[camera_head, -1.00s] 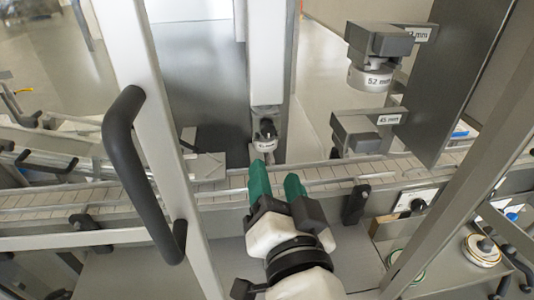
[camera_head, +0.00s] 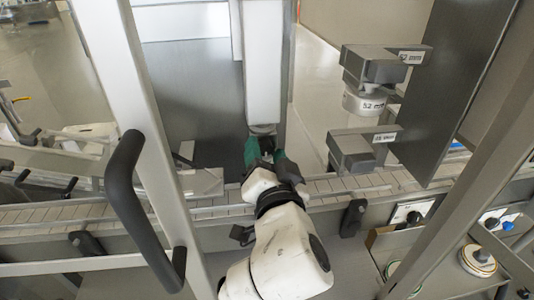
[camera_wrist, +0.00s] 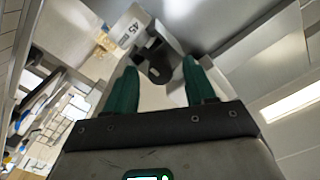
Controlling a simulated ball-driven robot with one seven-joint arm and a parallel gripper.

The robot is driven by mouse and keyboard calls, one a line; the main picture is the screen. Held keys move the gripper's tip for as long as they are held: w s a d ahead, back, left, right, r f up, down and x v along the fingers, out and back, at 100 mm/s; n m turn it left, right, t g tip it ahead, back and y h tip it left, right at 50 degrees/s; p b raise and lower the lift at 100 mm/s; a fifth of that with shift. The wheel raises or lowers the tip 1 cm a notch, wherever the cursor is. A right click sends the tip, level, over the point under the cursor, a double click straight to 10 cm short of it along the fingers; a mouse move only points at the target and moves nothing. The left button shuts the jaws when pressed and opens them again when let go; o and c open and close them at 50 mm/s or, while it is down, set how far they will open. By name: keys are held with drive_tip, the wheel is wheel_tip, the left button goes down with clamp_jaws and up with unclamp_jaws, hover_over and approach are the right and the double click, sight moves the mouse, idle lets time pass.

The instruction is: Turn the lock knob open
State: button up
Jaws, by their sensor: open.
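The lock knob is a small dark knob (camera_wrist: 158,74) on a pale fitting with a "45" label in the wrist view. It shows between the two green fingertips. In the head view it sits at the lower end of the white column (camera_head: 262,70) and is mostly hidden by my gripper. My gripper (camera_head: 265,153) is open, with one finger on each side of the knob's place. It also shows in the wrist view (camera_wrist: 160,76). I cannot tell whether the fingers touch the knob.
A conveyor (camera_head: 330,187) with rails crosses below the column. Nozzle blocks labelled 52 mm (camera_head: 378,66) and 45 mm (camera_head: 360,150) hang on a steel panel (camera_head: 455,70) at right. A frame post (camera_head: 125,70) with a black handle (camera_head: 122,190) stands at left.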

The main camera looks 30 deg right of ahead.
drive_tip(key=shift+c, duration=0.3)
clamp_jaws()
drive_tip(key=shift+n, duration=0.4)
drive_tip(key=n+p, duration=0.1)
drive_tip(key=n, duration=0.2)
drive_tip(key=shift+n, duration=0.3)
drive_tip(key=n+p, duration=0.1)
drive_tip(key=n, duration=0.3)
drive_tip(key=shift+n, duration=0.3)
drive_tip(key=n+p, duration=0.2)
drive_tip(key=n, duration=0.2)
drive_tip(key=shift+r+n, duration=0.1)
drive_tip(key=shift+n, duration=0.2)
drive_tip(key=shift+n+p, duration=1.3)
drive_tip(key=shift+n, duration=0.9)
